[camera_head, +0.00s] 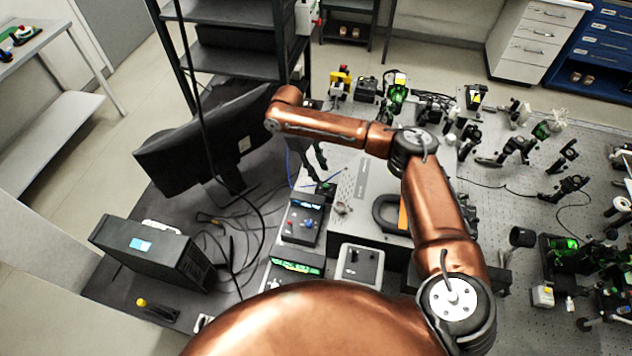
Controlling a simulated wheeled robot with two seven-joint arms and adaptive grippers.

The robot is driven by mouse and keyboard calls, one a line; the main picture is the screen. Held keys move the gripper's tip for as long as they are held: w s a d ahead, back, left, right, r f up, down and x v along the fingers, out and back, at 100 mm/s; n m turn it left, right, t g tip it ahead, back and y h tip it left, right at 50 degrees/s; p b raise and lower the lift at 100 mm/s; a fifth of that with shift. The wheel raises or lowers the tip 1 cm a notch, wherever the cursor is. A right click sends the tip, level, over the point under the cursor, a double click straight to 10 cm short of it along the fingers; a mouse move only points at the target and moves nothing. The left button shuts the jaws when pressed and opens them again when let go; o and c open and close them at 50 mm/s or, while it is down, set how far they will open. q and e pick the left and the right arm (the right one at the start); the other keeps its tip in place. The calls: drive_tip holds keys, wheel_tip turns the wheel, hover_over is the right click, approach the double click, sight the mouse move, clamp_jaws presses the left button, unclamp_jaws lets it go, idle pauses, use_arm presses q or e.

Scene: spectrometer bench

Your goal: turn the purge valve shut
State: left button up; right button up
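My copper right arm reaches across the bench, and its wrist bends down at the upper middle. The dark shape below the wrist looks like my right gripper (316,160), small and partly hidden by the arm. My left gripper is not in view.
A black monitor (212,138) stands left of the wrist, near a dark shelf rack (226,60). Control boxes (303,222) sit below the fitting. A black computer case (152,252) and loose cables lie lower left. Crowded optics cover the perforated table (500,215) at right.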

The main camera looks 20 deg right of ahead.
sight(325, 184)
drive_tip(key=x, duration=0.6)
drive_tip(key=shift+a, duration=0.1)
